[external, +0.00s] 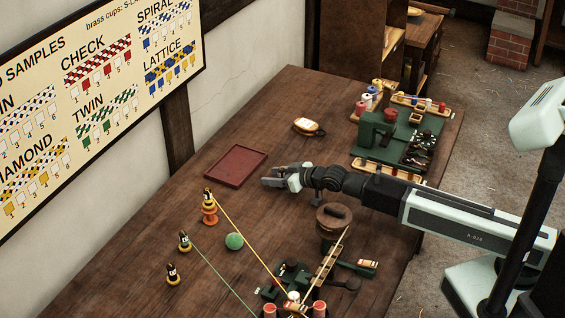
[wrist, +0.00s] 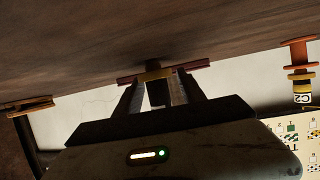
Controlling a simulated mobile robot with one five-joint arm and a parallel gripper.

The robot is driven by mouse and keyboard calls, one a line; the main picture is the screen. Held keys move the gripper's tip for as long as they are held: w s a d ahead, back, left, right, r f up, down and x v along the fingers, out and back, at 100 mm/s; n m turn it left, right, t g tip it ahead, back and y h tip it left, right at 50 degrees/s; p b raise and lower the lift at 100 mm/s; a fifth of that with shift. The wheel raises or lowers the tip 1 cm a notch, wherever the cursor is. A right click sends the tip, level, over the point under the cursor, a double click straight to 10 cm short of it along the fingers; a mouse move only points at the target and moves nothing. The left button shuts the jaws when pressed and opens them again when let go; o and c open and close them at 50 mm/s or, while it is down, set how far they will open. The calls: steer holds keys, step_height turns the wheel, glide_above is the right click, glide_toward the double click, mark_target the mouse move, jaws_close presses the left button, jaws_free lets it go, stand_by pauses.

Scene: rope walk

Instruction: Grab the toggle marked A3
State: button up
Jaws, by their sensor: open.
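My gripper (external: 270,182) reaches left over the table near the dark red tray (external: 237,167), with its jaws apart. In the upside-down wrist view, my gripper (wrist: 156,90) has a small piece with a yellow base (wrist: 157,74) and a dark body between or just beyond its fingers. I cannot tell if they touch it, and no marking shows on it. In the external view the jaws hide that spot. No A3 marking is readable in either view. A piece labelled C2 (wrist: 302,98) sits on an orange stand at the right of the wrist view.
Similar dark pieces stand at the left (external: 184,242) and front left (external: 172,274). Yellow and green cords run to a dark green device near the front. A wooden oval item (external: 309,127) lies behind.

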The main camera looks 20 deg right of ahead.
jaws_close()
steer(key=shift+r, duration=0.15)
step_height(320, 180, up, 10)
steer(key=p, duration=1)
